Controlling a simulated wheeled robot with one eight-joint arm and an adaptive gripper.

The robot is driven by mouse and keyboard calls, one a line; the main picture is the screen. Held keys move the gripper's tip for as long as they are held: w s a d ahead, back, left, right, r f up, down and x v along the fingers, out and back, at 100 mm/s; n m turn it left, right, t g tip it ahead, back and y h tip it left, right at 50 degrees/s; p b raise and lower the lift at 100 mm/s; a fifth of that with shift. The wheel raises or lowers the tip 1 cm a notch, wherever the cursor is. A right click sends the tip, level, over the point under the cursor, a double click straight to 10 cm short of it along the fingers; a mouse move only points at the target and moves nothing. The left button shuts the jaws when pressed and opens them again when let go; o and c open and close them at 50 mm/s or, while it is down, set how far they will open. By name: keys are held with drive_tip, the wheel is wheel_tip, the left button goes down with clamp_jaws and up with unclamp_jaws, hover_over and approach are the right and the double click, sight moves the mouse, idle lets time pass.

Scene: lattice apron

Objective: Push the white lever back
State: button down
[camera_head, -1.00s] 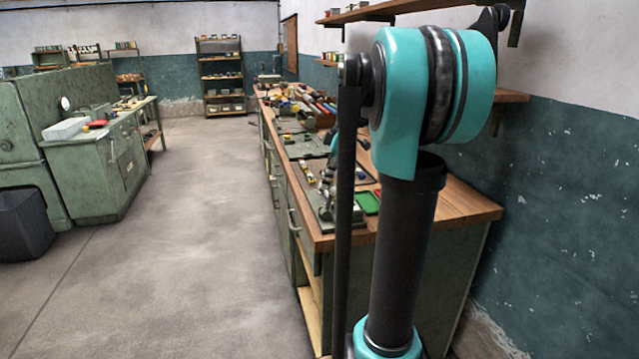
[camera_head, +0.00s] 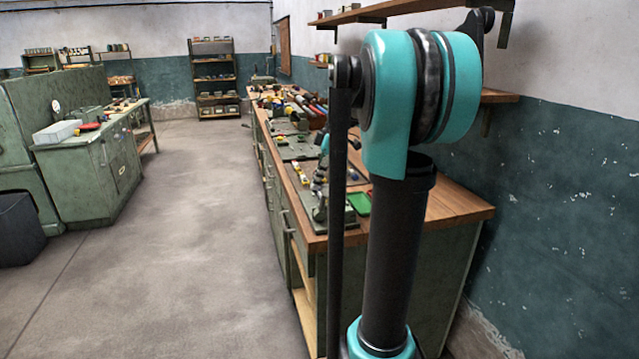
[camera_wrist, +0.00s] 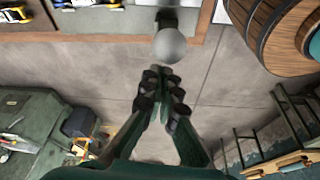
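A pale round knob (camera_wrist: 170,47) on a short dark stem shows at the top middle of the wrist view, and it appears to be the end of the white lever. My gripper (camera_wrist: 164,77) is just below the knob in that view. Its two dark fingers lean together and look closed, with nothing seen between them. The fingertips look close to the knob, but I cannot tell whether they touch it. In the head view my arm hides part of the bench, and I cannot make out the lever or the gripper clearly there.
A long workbench (camera_head: 455,205) with a wooden top carries several tools and a green tray (camera_head: 359,203). A wall shelf (camera_head: 400,9) hangs above it. A green cabinet (camera_head: 85,180) and a dark bin (camera_head: 18,230) stand at the left. The floor (camera_head: 180,240) between is clear.

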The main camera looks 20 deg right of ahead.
drive_tip(key=a+v, duration=0.1)
drive_tip(key=v, duration=0.8)
drive_tip(key=shift+w+r, duration=0.2)
drive_tip(key=shift+r, duration=0.15)
